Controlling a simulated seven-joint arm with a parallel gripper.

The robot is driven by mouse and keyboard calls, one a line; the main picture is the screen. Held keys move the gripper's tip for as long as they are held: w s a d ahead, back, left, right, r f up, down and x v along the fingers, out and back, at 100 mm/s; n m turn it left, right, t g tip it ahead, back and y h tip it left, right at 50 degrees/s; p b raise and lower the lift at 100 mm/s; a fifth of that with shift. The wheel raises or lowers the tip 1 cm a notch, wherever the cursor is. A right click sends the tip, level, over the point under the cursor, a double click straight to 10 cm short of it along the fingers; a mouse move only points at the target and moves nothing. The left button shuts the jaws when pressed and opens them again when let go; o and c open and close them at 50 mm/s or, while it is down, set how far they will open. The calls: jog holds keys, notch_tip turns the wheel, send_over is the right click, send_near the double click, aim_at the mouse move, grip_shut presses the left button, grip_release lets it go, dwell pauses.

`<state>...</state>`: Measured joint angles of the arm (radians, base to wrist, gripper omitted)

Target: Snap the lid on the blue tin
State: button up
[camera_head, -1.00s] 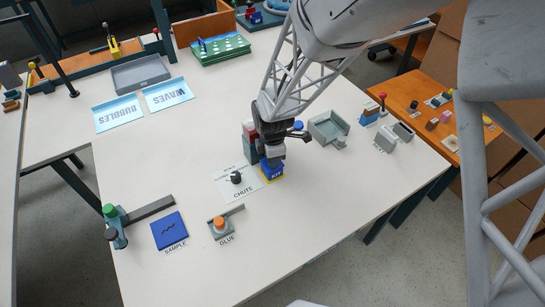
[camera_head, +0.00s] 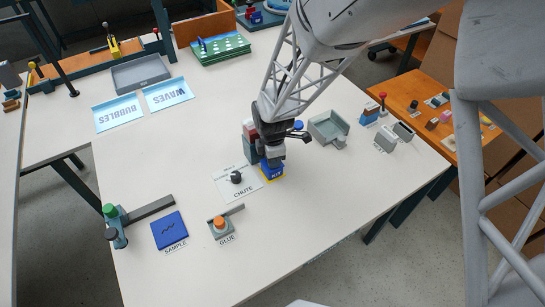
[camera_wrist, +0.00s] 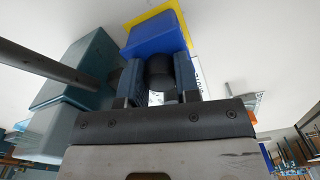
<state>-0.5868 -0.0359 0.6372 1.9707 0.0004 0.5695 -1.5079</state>
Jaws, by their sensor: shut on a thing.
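The blue tin (camera_head: 272,174) stands on a yellow-edged spot near the middle of the table, with pale marks on its front. My gripper (camera_head: 272,160) points down directly over it. In the wrist view the blue body (camera_wrist: 155,35) lies just beyond the fingertips, above a yellow edge. My gripper (camera_wrist: 160,75) is closed there around a dark round knob (camera_wrist: 158,72), which appears to belong to the lid. The lid's rim is hidden, so I cannot tell whether it is seated on the tin.
A teal-grey block tower (camera_head: 250,146) stands close to the left of my gripper. The CHUTE card (camera_head: 237,184) with a black knob lies beside it. A grey tray (camera_head: 328,128) is to the right. The GLUE button (camera_head: 220,226) is in front. The table's front right is clear.

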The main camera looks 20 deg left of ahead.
dwell(0.8)
jog(key=o, duration=1)
jog(key=shift+r, duration=0.1)
jog(key=shift+w+r, duration=0.15)
jog(key=shift+r, duration=0.6)
jog(key=shift+o, duration=1.4)
jog(key=shift+r, duration=2.65)
